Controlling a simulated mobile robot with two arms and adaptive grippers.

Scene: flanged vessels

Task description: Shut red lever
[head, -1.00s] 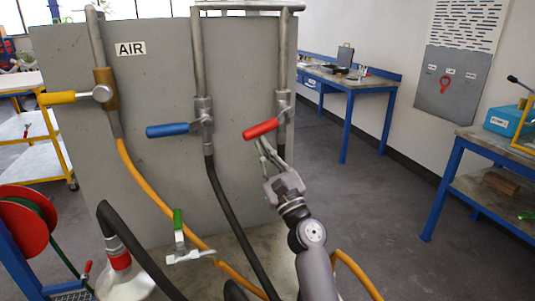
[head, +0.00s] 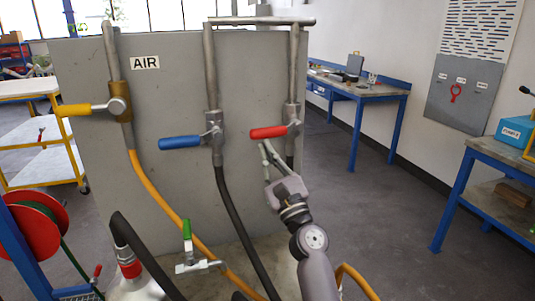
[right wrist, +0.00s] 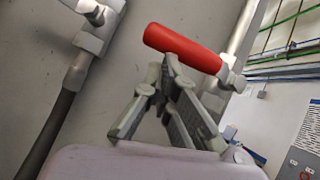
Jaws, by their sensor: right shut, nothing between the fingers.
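The red lever (head: 269,132) is on the valve of the right pipe on the grey panel. It points left from the valve and lies nearly level. It also shows in the right wrist view (right wrist: 183,47), just beyond the fingertips. My right gripper (head: 266,149) is shut and empty, its tips directly under the red handle. In the right wrist view my right gripper (right wrist: 162,76) has its tips at the handle's lower side; I cannot tell whether they touch. My left gripper is not in view.
A blue lever (head: 180,142) and a yellow lever (head: 75,110) stick out left from the other pipes. A green lever (head: 187,230) stands upright lower down. Black and orange hoses (head: 155,195) hang before the panel. Open floor and a blue-legged bench (head: 355,125) lie to the right.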

